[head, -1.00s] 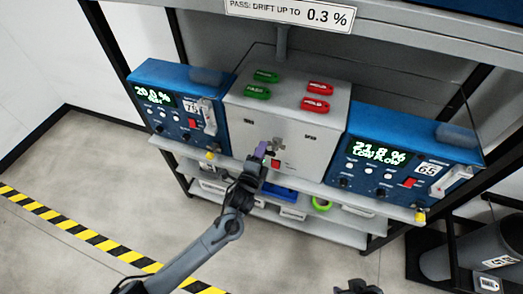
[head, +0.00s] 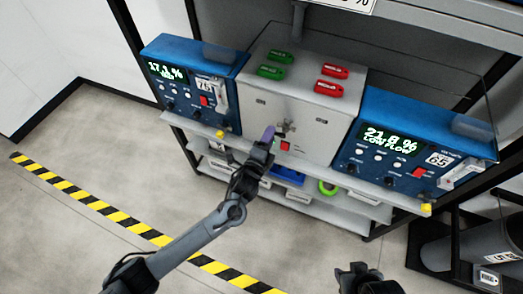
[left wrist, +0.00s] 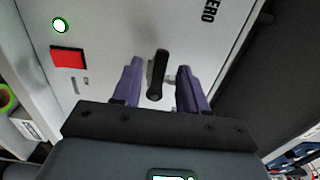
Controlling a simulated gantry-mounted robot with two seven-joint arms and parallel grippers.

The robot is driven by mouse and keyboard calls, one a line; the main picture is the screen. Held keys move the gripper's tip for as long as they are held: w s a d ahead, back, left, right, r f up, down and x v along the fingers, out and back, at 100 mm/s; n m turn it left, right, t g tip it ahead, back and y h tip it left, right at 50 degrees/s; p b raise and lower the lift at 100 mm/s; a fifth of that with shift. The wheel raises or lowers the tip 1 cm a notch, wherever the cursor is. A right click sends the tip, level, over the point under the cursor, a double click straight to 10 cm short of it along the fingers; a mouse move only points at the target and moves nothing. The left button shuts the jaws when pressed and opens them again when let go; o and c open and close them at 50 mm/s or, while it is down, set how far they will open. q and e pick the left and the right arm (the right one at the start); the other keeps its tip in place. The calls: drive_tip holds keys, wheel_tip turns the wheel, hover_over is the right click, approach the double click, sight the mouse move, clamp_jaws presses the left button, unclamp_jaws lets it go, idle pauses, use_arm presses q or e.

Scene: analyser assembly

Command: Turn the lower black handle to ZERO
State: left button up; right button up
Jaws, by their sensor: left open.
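The black handle (left wrist: 158,76) is on the front of a light grey box (head: 300,100). In the left wrist view it stands between the two purple fingers of my open left gripper (left wrist: 160,88), with gaps visible on both sides. In the head view my left gripper (head: 270,138) is at the lower front of the box and hides part of the handle area. My right gripper (head: 365,280) is at the bottom edge, away from the box; its fingers are unclear.
Blue analysers stand left (head: 190,85) and right (head: 400,145) of the box, with lit displays. Green tags (head: 271,72) and red tags (head: 330,88) lie on top of the box. A red switch (left wrist: 68,57) is near the handle. Bins sit on the shelf below.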

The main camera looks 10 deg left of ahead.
use_arm(q)
drive_tip(key=v, duration=0.8)
drive_tip(key=shift+s+p, duration=0.2)
drive_tip(key=shift+p, duration=0.2)
drive_tip(key=shift+a, duration=0.1)
